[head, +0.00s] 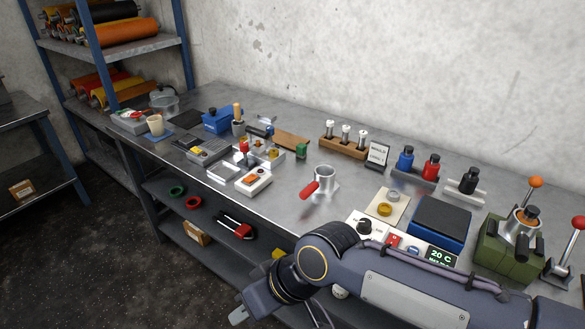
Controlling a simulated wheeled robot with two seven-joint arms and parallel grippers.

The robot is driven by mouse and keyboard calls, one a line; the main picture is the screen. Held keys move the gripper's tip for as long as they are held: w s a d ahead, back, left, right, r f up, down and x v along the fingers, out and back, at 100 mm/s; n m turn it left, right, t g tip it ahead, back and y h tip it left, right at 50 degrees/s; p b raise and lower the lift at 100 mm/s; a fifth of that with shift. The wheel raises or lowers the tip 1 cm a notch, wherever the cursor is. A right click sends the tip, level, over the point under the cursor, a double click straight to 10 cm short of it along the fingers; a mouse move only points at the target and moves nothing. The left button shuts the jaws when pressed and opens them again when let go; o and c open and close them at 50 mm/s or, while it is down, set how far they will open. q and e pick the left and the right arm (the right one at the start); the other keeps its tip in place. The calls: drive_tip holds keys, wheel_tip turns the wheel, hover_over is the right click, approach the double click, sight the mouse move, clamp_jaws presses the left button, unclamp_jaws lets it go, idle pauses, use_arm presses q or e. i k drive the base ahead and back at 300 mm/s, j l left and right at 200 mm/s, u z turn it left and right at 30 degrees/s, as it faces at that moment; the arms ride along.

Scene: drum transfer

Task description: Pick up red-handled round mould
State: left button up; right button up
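The red-handled round mould (325,181) is a silvery metal cup with a red handle that points to the lower left. It stands upright on the metal bench near the middle of the head view. My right arm comes in from the lower right. My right gripper (240,314) is at the bottom edge, in front of and below the bench top, well apart from the mould. Only a small part of its finger end shows, so its opening cannot be told. My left gripper is not in view.
Right of the mould are a pale board (387,207), a blue-black block (440,222), a control panel reading 20 C (439,256) and a green press (505,248). A wooden rack (343,147) stands behind it. Bare bench (285,205) lies to its left.

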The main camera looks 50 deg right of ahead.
sight(324, 184)
drive_tip(key=i+z, duration=0.15)
drive_tip(key=i, duration=0.35)
drive_tip(key=i+j+z, duration=0.2)
drive_tip(key=i, duration=0.3)
drive_tip(key=l, duration=0.05)
